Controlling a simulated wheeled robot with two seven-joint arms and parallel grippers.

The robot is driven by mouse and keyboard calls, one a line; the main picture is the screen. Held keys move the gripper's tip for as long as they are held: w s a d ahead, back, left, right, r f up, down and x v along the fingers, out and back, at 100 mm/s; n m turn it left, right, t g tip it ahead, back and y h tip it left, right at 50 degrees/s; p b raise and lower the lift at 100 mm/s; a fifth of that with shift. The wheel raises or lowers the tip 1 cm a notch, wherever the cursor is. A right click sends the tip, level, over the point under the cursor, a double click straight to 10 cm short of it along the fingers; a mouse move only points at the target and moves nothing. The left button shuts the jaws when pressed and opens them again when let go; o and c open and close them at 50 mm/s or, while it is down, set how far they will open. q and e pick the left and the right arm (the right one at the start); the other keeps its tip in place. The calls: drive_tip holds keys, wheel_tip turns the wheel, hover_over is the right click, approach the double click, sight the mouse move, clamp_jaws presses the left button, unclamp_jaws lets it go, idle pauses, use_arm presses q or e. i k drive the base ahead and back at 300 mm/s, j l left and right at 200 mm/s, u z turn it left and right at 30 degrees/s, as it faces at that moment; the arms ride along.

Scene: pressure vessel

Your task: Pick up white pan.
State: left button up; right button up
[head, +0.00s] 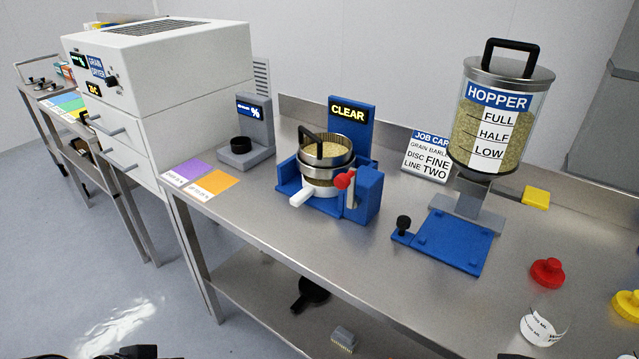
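The white pan (318,187) sits in a blue stand (367,193) on the steel bench, under a round metal sieve (326,160) with a black handle. Its short white handle (302,196) sticks out toward the front left. The sieve and the stand hide much of the pan. Black parts of my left arm's end (135,352) show at the bottom left edge, and a dark sliver on my right side (515,356) shows at the bottom edge. Both are cut off and far from the pan. Their fingers cannot be made out.
A blue post with a CLEAR sign (348,113) rises behind the sieve, and a red knob (344,180) is right of the pan. A grain hopper (494,115) stands to the right, a white dryer (165,70) to the left. The bench front before the pan is clear.

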sight(321, 189)
drive_tip(key=z, duration=0.65)
drive_tip(key=j+z, duration=0.6)
drive_tip(key=z, duration=0.25)
drive_tip(key=k+j+z, duration=0.1)
drive_tip(key=j+z, duration=0.3)
drive_tip(key=k+j+z, duration=0.1)
drive_tip(key=j, duration=0.3)
drive_tip(key=k+j+z, duration=0.1)
drive_tip(key=j, duration=0.25)
drive_tip(key=k+j+z, duration=0.1)
drive_tip(key=k+j, duration=0.2)
